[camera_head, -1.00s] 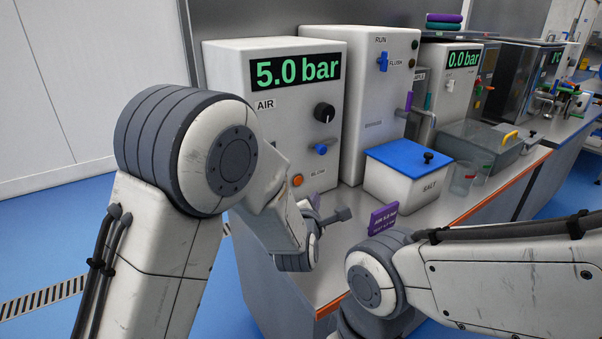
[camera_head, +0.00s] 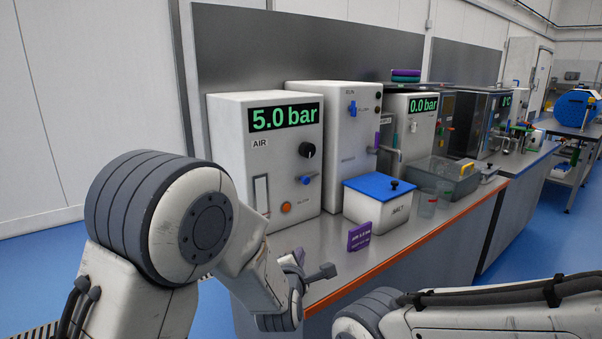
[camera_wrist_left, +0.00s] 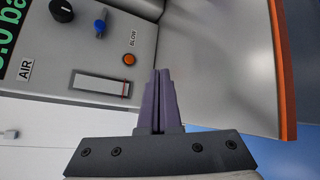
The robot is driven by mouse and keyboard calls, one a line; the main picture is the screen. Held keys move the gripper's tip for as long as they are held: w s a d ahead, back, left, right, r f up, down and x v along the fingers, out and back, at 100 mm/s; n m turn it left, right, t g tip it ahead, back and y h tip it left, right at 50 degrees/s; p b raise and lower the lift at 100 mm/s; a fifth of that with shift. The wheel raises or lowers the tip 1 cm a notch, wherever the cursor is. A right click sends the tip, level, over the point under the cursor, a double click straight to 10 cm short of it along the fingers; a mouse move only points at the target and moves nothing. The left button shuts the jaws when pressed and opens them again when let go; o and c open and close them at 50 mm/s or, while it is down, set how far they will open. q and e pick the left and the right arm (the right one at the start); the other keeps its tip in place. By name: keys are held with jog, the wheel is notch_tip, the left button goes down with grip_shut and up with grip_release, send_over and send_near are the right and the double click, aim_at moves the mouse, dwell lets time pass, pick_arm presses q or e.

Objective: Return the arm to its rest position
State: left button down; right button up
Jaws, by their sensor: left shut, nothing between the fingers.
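My left arm comes in from the left in the head view. Its gripper (camera_head: 299,257) is small and partly hidden behind the wrist, in front of the bench. In the left wrist view the purple fingers (camera_wrist_left: 161,75) are together with nothing between them. They point toward the white AIR unit (camera_head: 262,160) and the bench top (camera_head: 320,235), apart from both as far as I can tell. The AIR unit reads 5.0 bar. My right arm crosses the lower right of the head view, and its gripper is out of sight.
A white box with a blue lid (camera_head: 380,205) and a purple sign (camera_head: 359,237) stand on the bench near its orange front edge (camera_head: 430,230). More units line the bench to the right. The blue floor (camera_head: 560,230) is open at the right.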

pick_arm(q)
jog(key=shift+a+f+m, duration=0.35)
jog(key=shift+m, duration=0.05)
jog(key=s+a+f+m+g+y, duration=0.1)
jog(key=s+a+f+m+g, duration=0.25)
jog(key=s+a+m, duration=0.35)
jog(key=s+a+f+m+g, duration=0.2)
jog(key=s+a+m+g, duration=0.3)
jog(key=s+m, duration=0.3)
jog(key=s+a+f+m+g+y, duration=0.1)
jog(key=s+a+f+m+g, duration=0.1)
jog(key=s+a+m+g, duration=0.5)
jog(key=s+d+r+m+h, duration=0.1)
jog(key=s+d+r+m, duration=0.2)
jog(key=s+d, duration=0.45)
jog(key=s+d+r+m, duration=0.2)
jog(key=s+d+m, duration=0.1)
jog(key=s+d, duration=0.45)
notch_tip(320, 180, up, 18)
jog(key=p, duration=1.7)
jog(key=shift+d+t, duration=0.15)
jog(key=shift+t, duration=0.2)
jog(key=shift+s+f, duration=0.1)
jog(key=shift+f, duration=0.05)
